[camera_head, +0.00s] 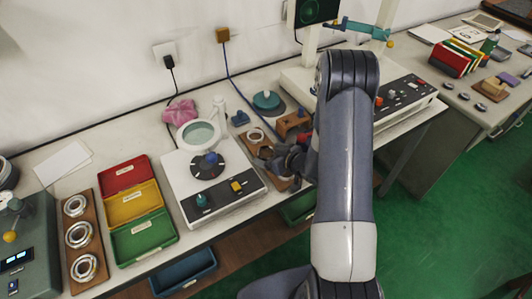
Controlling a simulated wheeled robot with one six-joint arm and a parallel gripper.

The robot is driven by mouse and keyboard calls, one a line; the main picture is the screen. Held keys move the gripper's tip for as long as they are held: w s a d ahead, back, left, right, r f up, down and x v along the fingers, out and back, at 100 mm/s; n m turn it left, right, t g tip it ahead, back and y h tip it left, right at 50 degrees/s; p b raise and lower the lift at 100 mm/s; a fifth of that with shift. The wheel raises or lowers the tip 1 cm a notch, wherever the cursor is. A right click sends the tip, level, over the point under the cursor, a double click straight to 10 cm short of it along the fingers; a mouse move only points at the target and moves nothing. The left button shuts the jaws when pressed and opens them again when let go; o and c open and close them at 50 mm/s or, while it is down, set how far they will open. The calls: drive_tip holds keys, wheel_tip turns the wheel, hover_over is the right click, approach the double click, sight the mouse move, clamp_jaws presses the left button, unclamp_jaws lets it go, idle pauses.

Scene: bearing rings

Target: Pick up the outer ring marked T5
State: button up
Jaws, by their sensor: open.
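My gripper (268,158) is open, low over a wooden block on the bench, right of the white instrument. A pale metal ring (256,134) lies just beyond it, on the wood. A second light ring shape shows partly beneath the gripper, mostly hidden. Three metal rings lie in a row on a wooden board at the left: a far one (75,206), a middle one (79,235) and a near one (84,268). No T5 mark is legible on any ring. I cannot tell whether the gripper touches anything.
Red, yellow and green trays (143,235) stand between the ring board (98,252) and the white instrument (226,193) with its magnifier (199,134). A wooden holder (293,122) and a teal-topped object (267,100) stand behind my gripper. A control box (407,101) is at the right.

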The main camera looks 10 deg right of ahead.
drive_tip(key=shift+c, duration=0.4)
drive_tip(key=c, duration=1)
drive_tip(key=shift+s+r, duration=0.1)
drive_tip(key=shift+r, duration=0.05)
